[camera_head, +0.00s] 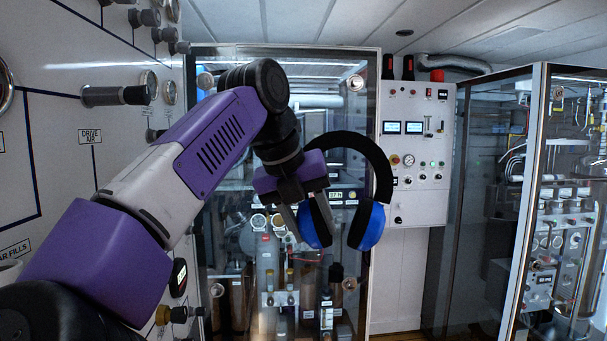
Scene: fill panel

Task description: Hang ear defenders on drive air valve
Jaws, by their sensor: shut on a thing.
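The ear defenders (371,224) have a black headband and blue cups. They hang in the air right of the picture's middle, with the headband arching above the cups. My gripper (307,220) is shut on the left cup, which its fingers partly cover. The "DRIVE AIR" label (90,136) is on the white panel at the left, well apart from the ear defenders. A line runs down from the label towards my arm. A dark cylindrical knob (118,95) sticks out just above the label. I cannot tell which fitting is the drive air valve; my arm may hide it.
The white panel (55,110) carries several gauges and knobs along the left. A glass-fronted cabinet stands behind the ear defenders. A control box (415,150) hangs on the back wall, and another glazed cabinet (535,200) stands at the right.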

